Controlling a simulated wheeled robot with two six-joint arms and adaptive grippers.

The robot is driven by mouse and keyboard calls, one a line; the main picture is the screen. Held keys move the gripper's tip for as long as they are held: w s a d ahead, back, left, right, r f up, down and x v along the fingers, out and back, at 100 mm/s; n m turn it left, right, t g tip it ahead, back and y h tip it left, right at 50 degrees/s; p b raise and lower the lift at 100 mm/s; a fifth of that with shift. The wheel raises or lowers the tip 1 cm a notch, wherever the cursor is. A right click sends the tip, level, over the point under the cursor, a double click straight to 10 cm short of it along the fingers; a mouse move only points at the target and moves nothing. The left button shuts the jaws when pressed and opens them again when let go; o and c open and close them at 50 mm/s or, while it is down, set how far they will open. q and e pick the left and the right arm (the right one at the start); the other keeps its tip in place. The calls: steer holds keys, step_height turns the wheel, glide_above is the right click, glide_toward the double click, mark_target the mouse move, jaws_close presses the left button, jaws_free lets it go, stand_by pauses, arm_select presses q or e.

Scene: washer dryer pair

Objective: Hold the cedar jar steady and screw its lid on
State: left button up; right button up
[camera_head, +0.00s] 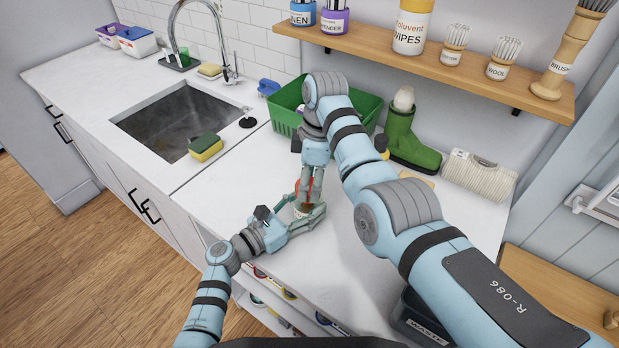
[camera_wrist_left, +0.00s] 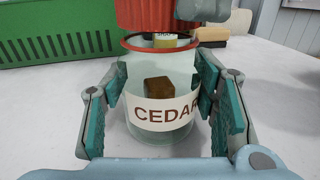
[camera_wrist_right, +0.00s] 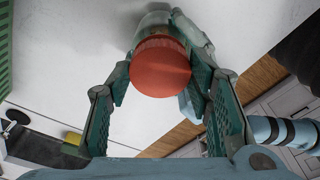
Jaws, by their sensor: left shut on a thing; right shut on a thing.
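The cedar jar (camera_wrist_left: 160,136) is clear glass with a white CEDAR label and a brown block inside. It stands upright on the white counter. My left gripper (camera_wrist_left: 160,108) is shut around its sides. The ribbed red lid (camera_wrist_left: 165,12) is over the jar's mouth and looks slightly above the rim; I cannot tell whether they touch. In the right wrist view the lid (camera_wrist_right: 160,70) is between the fingers of my right gripper (camera_wrist_right: 160,82), which is shut on it from above. In the head view the fingers partly hide the jar and lid (camera_head: 305,184).
A green basket (camera_head: 285,105), a green boot (camera_head: 408,140) and a twine roll (camera_head: 478,177) stand behind on the counter. The sink (camera_head: 180,120) is to the left, with a sponge (camera_head: 206,147) at its edge. A shelf (camera_head: 450,72) holds jars and brushes above.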

steer(key=shift+f, duration=0.2)
steer(key=shift+m, duration=0.4)
steer(key=m, duration=0.5)
steer(key=shift+m+t, duration=0.4)
steer(key=o, duration=0.7)
steer(key=shift+o, duration=0.2)
steer(key=shift+r, duration=2.3)
steer(key=shift+c, duration=0.3)
